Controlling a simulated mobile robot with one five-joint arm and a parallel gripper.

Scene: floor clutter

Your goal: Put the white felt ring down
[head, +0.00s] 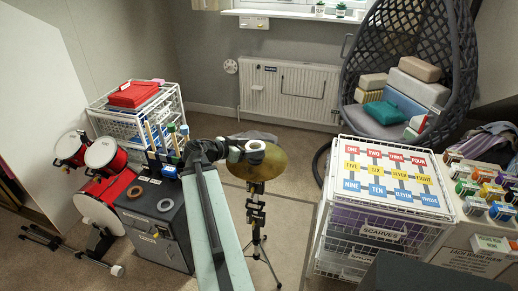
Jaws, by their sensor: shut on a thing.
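My arm reaches up the middle of the head view, and my gripper (242,152) is at its far end. My gripper is shut on a small white felt ring (256,145). In the picture the ring lies over the brass cymbal (268,166); I cannot tell whether it touches the cymbal or hangs above it. The jaws are small and partly hidden by the wrist. The cymbal sits on a thin black stand (256,215).
A dark cabinet (160,228) at left bears a brown ring (134,192) and a pale ring (166,205). A red drum kit (104,202) stands left of it. A wire rack (385,235) with a number chart stands right. Carpet shows between.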

